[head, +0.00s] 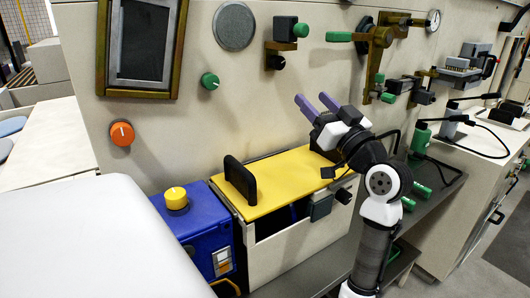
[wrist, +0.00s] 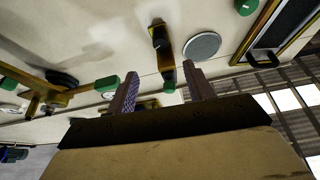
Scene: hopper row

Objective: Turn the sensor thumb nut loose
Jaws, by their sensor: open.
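A small brass bracket (head: 275,47) on the beige wall carries a dark block (head: 284,28) with a green knob (head: 301,30) on its right and a dark round knob (head: 278,62) below. I cannot tell for sure which knob is the sensor thumb nut. My gripper (head: 316,102) is open and empty, below and right of the bracket in the head view, its two purple fingers apart. The wrist view is upside down; there the bracket (wrist: 163,35), dark knob (wrist: 157,44) and green knob (wrist: 168,87) line up with the gap between the fingertips (wrist: 161,76), beyond them.
A grey disc (head: 234,26) and round green knob (head: 209,81) are left of the bracket. A brass fixture with a green handle (head: 340,37) juts out at its right. A yellow-topped hopper (head: 290,182) with a black handle (head: 239,180) stands below.

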